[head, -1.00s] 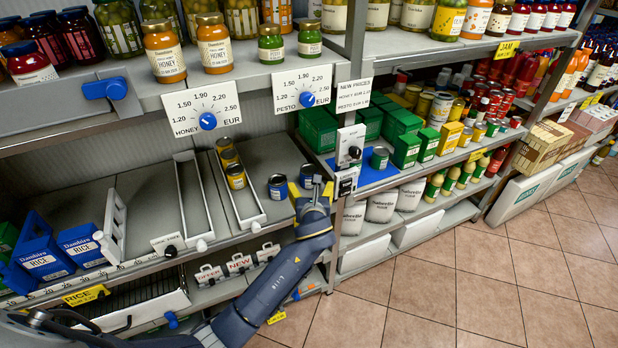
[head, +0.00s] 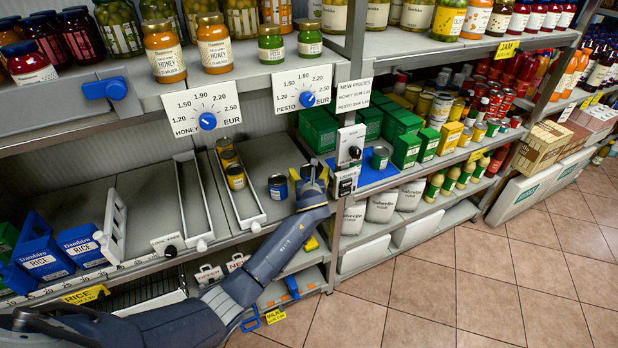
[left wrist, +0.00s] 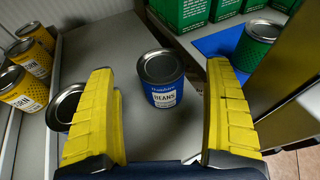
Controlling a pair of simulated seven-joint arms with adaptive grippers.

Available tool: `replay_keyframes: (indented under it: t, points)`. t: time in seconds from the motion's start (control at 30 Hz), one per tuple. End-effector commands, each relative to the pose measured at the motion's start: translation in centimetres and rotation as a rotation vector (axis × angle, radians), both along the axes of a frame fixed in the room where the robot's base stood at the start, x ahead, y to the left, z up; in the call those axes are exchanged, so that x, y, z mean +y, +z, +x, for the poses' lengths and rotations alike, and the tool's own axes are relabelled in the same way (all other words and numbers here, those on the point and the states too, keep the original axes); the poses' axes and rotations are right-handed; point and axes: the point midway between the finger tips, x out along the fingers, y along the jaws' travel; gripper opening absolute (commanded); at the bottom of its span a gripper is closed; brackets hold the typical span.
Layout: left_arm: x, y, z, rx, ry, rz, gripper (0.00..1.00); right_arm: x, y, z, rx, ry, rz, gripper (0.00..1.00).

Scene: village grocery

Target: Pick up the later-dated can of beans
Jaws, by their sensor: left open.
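A blue can of beans (left wrist: 163,85) stands upright on the grey shelf, between and just beyond the fingers of my left gripper (head: 309,176) in the left wrist view. Its label reads BEANS; I cannot read a date. A second can (head: 277,187) stands to its left on the same shelf. In the left wrist view this second can (left wrist: 64,104) shows mainly its lid, partly hidden by the left yellow finger. My left gripper is open and empty, its fingers apart from the first can. My right gripper is not in view.
Yellow cans (head: 235,177) stand in a rail-edged lane (head: 258,212) to the left. A green can (head: 380,158) stands on a blue mat (head: 364,180) to the right, past a shelf post with a small device (head: 350,145). Price cards (head: 302,88) hang above.

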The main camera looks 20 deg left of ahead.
Motion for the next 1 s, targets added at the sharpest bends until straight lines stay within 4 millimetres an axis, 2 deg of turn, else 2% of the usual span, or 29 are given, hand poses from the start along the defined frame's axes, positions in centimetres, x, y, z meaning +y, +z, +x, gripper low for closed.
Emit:
replay_keyframes:
  t: [0.33,0.77,1.0]
  points:
    - [1.0,-1.0,3.3,-0.001,0.001,0.001,0.86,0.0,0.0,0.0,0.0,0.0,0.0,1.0]
    - [1.2,-1.2,3.9,0.0,0.001,0.0,0.86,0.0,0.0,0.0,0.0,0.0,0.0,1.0]
    - [1.2,-1.2,3.9,0.0,0.001,0.0,0.58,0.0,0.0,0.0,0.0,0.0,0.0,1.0]
